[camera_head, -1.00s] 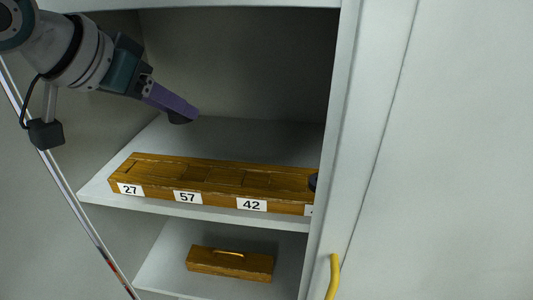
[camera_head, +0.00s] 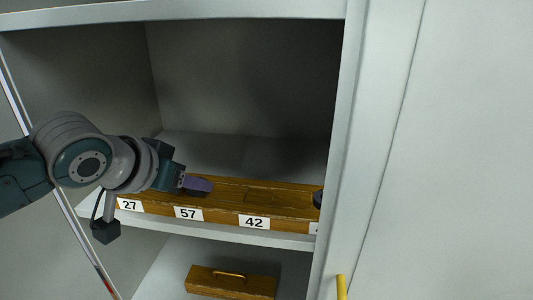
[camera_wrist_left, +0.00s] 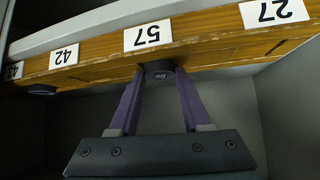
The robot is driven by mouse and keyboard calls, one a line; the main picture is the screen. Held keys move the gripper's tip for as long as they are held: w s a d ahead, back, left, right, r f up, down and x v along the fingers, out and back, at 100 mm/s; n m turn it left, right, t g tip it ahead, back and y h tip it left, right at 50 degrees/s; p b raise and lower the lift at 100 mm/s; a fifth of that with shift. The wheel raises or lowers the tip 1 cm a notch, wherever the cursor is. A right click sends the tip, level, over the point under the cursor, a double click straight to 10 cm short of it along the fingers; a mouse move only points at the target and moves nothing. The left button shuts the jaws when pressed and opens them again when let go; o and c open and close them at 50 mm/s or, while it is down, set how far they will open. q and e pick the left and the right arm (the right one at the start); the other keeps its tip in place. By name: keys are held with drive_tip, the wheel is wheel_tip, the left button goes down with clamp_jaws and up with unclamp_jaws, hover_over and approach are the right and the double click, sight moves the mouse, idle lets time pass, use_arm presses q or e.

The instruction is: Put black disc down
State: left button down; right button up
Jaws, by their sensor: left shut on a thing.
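My left gripper (camera_head: 203,184) is over the wooden board (camera_head: 282,212), just behind the label 57 (camera_head: 188,214). In the left wrist view, which shows the board upside down, the purple fingers are shut on a small black disc (camera_wrist_left: 158,70) with faint marking. The disc is in line with the label 57 (camera_wrist_left: 148,35), at the board. I cannot tell whether it touches the board or its recess. My right gripper is not in view.
The board lies on a shelf (camera_head: 262,237) inside a pale cabinet. Another dark disc (camera_head: 318,199) is at the board's right, partly behind the cabinet's upright (camera_head: 350,150). A wooden box with a handle (camera_head: 232,284) stands on the lower shelf. The space above the board is free.

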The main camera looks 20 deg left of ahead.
use_arm(q)
drive_tip(key=c, duration=0.8)
unclamp_jaws()
drive_tip(key=shift+f, duration=0.15)
drive_tip(key=o, duration=0.4)
drive_tip(key=shift+o, duration=0.2)
drive_tip(key=shift+d, duration=0.1)
drive_tip(key=shift+d+r, duration=0.1)
drive_tip(key=shift+r, duration=0.2)
drive_tip(key=v, duration=1.1)
drive_tip(key=s+d+f+m+g, duration=0.1)
drive_tip(key=s+d+f+g, duration=0.2)
drive_tip(key=s, duration=0.5)
drive_tip(key=s+d+f+m+g, duration=0.1)
drive_tip(key=s+d+f+g, duration=0.1)
drive_tip(key=s+d+f, duration=0.3)
drive_tip(key=s+d, duration=0.1)
drive_tip(key=s, duration=0.3)
drive_tip(key=shift+s+g+h+p, duration=0.3)
drive_tip(key=shift+s+g+p, duration=0.05)
drive_tip(key=shift+g, duration=0.05)
